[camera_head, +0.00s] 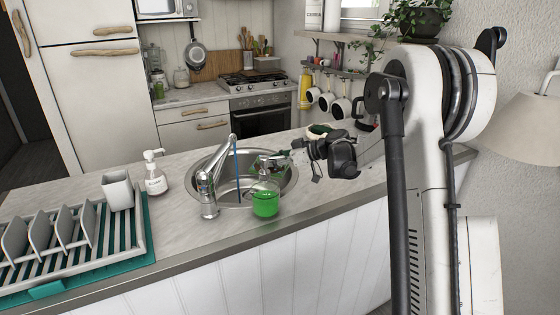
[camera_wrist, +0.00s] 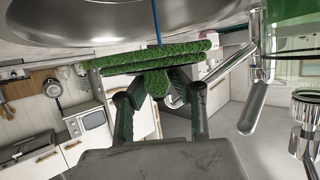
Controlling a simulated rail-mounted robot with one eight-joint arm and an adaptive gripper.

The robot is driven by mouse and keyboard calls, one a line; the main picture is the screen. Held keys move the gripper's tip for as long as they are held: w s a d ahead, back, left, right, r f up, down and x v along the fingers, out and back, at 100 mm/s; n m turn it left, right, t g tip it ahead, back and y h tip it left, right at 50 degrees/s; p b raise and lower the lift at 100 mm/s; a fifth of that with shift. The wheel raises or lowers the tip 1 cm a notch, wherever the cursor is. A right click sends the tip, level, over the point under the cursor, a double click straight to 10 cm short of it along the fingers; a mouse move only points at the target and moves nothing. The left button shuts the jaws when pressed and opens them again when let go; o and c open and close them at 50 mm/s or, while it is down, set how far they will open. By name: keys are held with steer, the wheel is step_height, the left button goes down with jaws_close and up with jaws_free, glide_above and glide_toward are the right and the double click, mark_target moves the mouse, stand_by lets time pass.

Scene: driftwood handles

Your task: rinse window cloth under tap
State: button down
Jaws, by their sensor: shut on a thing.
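The window cloth (camera_wrist: 150,57) is green, textured and folded, pinched between the fingers of my gripper (camera_wrist: 158,88) in the wrist view. In the head view my gripper (camera_head: 284,158) reaches over the right side of the round metal sink (camera_head: 218,155), and little of the cloth can be made out. The chrome tap (camera_head: 208,185) stands at the sink's front left, and a thin blue water stream (camera_head: 237,165) falls into the basin. In the wrist view the stream (camera_wrist: 156,22) shows just beyond the cloth; I cannot tell whether they touch.
A container of green liquid (camera_head: 265,204) stands at the sink's front right edge, close below my gripper. A white soap bottle (camera_head: 155,178), a grey cup (camera_head: 117,192) and a dish rack (camera_head: 140,225) with plates stand left. The counter between soap bottle and tap is clear.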

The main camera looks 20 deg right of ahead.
mark_target(257, 159)
steer(key=shift+w+a+f+p, duration=0.1)
steer(key=shift+w+a+p, duration=0.05)
steer(key=shift+w+a, duration=0.45)
steer(key=shift+w+a+f+p, duration=0.1)
steer(key=shift+w+a, duration=0.3)
steer(key=shift+a, duration=0.4)
steer(key=shift+w+a+p, duration=0.15)
steer(key=shift+w+a, duration=0.35)
steer(key=shift+a, duration=0.2)
steer(key=shift+w+a+f+b, duration=0.15)
steer(key=shift+w+a+b, duration=0.2)
steer(key=shift+w+a, duration=0.5)
steer(key=shift+w+a+f+b, duration=0.15)
steer(key=shift+w+a+b, duration=0.3)
steer(key=shift+a, duration=0.6)
steer(key=shift+w, duration=0.1)
steer(key=shift+w+d, duration=0.1)
steer(key=shift+w, duration=0.1)
steer(key=shift+w+d, duration=0.25)
steer(key=shift+w, duration=0.05)
steer(key=shift+s+a, duration=0.1)
steer(key=shift+s, duration=0.05)
steer(key=shift+s+a+b, duration=0.25)
steer(key=shift+s+b, duration=0.05)
steer(key=shift+s, duration=0.05)
steer(key=shift+w, duration=0.1)
steer(key=shift+w+d, duration=0.35)
steer(key=shift+w, duration=0.05)
